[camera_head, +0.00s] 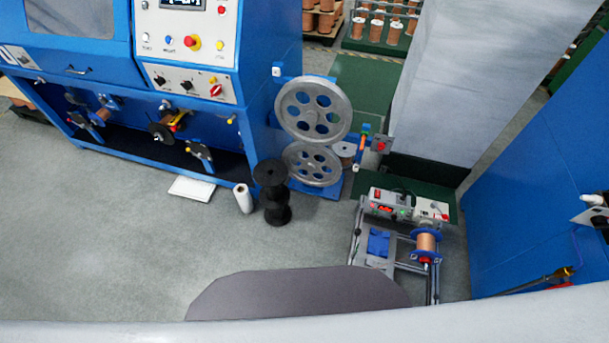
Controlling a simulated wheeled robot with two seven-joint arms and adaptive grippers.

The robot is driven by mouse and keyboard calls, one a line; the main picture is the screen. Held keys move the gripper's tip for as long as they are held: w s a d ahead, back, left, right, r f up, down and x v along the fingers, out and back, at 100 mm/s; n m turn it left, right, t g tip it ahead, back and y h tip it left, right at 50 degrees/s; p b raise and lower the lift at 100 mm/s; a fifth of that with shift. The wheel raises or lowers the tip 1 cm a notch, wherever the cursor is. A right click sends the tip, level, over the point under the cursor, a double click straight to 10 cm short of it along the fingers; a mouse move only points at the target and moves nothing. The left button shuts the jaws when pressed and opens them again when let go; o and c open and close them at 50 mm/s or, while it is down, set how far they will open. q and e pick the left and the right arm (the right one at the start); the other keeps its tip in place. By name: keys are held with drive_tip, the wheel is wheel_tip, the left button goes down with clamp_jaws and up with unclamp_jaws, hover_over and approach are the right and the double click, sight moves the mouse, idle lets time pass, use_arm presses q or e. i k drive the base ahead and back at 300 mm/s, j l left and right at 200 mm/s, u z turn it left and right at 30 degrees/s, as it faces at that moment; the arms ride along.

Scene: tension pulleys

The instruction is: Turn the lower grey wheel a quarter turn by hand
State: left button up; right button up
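The lower grey wheel (312,150) is a spoked metal pulley with several round holes. It is mounted upright on the right side of the blue machine, low down near a blue base plate (331,187). The larger upper grey wheel (313,92) sits directly above it, and its lower rim is close to the lower wheel's top. I cannot tell whether the rims touch.
A stacked black spool (276,214) and a white roll (244,198) stand on the floor left of the lower wheel. A wire rewinding bench with a copper spool (426,243) stands to the right. A blue machine (215,60) is behind. Open grey floor lies at front left.

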sight(310, 165)
drive_tip(key=j+z, duration=0.25)
drive_tip(key=j, duration=0.85)
drive_tip(key=i+j+z, duration=0.2)
drive_tip(key=i+j, duration=0.2)
drive_tip(key=j, duration=0.25)
drive_tip(key=i+j+z, duration=0.1)
drive_tip(key=j, duration=0.25)
drive_tip(key=i+j+z, duration=0.4)
drive_tip(key=i+j, duration=0.7)
drive_tip(key=i, duration=0.05)
